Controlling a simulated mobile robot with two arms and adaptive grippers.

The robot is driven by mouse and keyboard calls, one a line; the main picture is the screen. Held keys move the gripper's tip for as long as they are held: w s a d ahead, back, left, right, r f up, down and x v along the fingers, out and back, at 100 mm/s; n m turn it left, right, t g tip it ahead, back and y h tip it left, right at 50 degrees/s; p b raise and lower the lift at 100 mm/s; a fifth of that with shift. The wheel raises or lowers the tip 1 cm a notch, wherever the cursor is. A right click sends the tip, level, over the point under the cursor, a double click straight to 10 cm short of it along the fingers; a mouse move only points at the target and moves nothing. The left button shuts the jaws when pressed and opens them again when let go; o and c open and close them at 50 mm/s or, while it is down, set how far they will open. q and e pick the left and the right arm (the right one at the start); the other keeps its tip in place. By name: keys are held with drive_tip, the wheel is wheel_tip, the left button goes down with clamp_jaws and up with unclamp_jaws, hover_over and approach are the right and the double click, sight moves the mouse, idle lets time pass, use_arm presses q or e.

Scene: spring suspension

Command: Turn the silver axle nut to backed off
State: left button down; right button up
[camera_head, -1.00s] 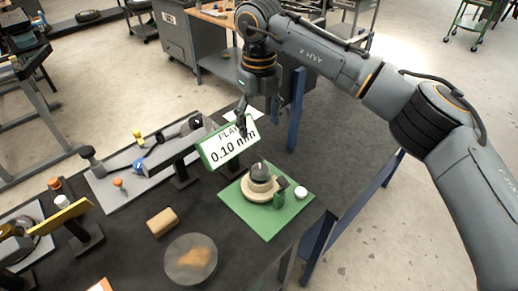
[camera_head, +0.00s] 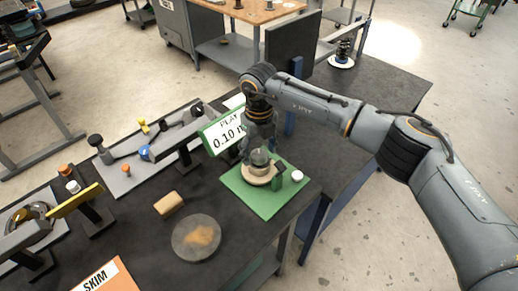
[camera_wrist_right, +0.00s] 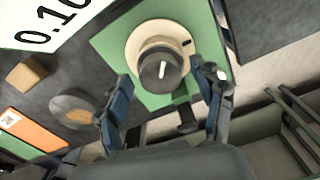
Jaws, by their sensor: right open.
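The silver axle nut (camera_head: 261,157) looks like a short grey cylinder on a pale round hub (camera_head: 256,180), which stands on a green mat (camera_head: 270,205). The right wrist view shows the nut (camera_wrist_right: 160,70) from above, with a white line on its top. My right gripper (camera_head: 260,146) is pointed down at the nut. In the right wrist view its open fingers (camera_wrist_right: 163,80) lie on either side of the nut, with a gap on both sides. A sign reading PLAY 0.10 (camera_head: 222,140) stands behind the hub. My left gripper is not in view.
A dark green block (camera_head: 277,182) and a white round piece (camera_head: 297,176) sit on the mat beside the hub. A tan block (camera_head: 169,204) and a round dish (camera_head: 196,238) lie to the left. An orange SKIM card (camera_head: 105,277) is at the front.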

drive_tip(key=shift+c, duration=1.1)
drive_tip(key=c, duration=0.9)
drive_tip(key=shift+f+n+b, duration=0.1)
drive_tip(key=shift+n+b, duration=0.3)
drive_tip(key=shift+b, duration=0.35)
drive_tip(key=n+b, duration=0.4)
drive_tip(key=b, duration=0.1)
drive_tip(key=shift+b, duration=0.35)
use_arm(q)
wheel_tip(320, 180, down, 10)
drive_tip(key=b, duration=0.2)
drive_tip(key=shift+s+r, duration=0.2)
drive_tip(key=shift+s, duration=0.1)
use_arm(e)
drive_tip(key=shift+n, duration=1.6)
